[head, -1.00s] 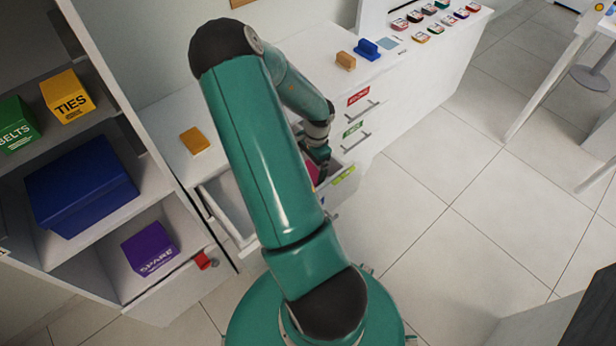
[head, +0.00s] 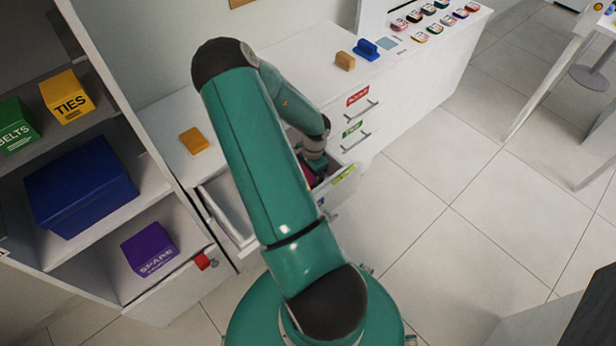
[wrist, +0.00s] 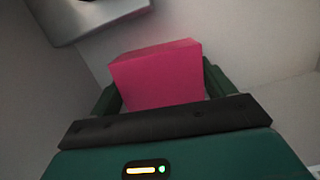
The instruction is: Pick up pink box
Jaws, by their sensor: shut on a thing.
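The pink box (wrist: 158,75) sits between the two fingers of my gripper (wrist: 160,90) in the wrist view. The fingers are shut on its left and right sides. In the head view the pink box (head: 308,178) is mostly hidden behind my arm; only a small pink patch shows inside the open drawer (head: 345,176). My gripper (head: 315,168) is low in that drawer in the head view, its fingertips hidden. I cannot tell whether the box touches the drawer floor.
The drawer walls stand close around my gripper. An open shelf at left holds a blue box (head: 80,190) and a purple box (head: 149,249).

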